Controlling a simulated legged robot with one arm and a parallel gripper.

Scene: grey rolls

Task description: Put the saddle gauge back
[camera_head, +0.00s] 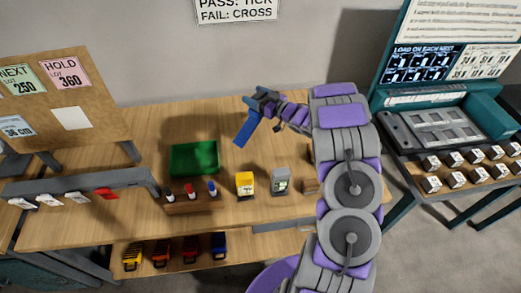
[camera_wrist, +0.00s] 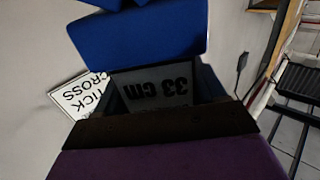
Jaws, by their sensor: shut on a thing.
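A blue piece (camera_head: 247,129), which I take for the saddle gauge, hangs from my gripper (camera_head: 263,100) above the back part of the wooden table. In the wrist view the blue piece (camera_wrist: 140,40) fills the top middle, with a dark plate reading "33 cm" (camera_wrist: 155,85) upside down below its blue face. My gripper is shut on it; the fingertips are hard to make out behind the dark bar and the gauge. The gauge looks tilted, its long end pointing down and left. It appears clear of the table.
A green tray (camera_head: 194,158) sits left of the gauge. A pinboard (camera_head: 62,97) stands left. A teal machine (camera_head: 440,128) stands right.

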